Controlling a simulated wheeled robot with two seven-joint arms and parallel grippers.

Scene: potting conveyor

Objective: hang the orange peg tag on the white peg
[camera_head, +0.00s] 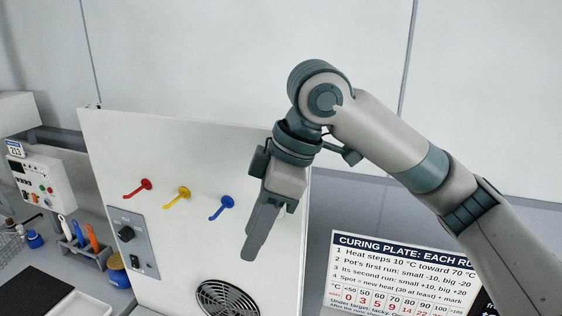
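My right gripper (256,245) hangs with its fingers pointing down in front of a white upright panel (150,150). I see its fingers nearly edge-on, so I cannot tell whether they are open or shut, and no held thing shows. Red (138,188), yellow (177,197) and blue (222,208) pegs stick out of the panel in a row to the left of the gripper. No white peg and no orange peg tag can be made out. The panel part behind my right gripper is hidden. My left gripper is not in view.
A round fan grille (228,300) and a grey knob plate (131,247) are on the panel. A printed sign (395,275) stands at the right, partly behind my arm. A holder with several coloured tools (91,252) and a control box (45,185) are at the left.

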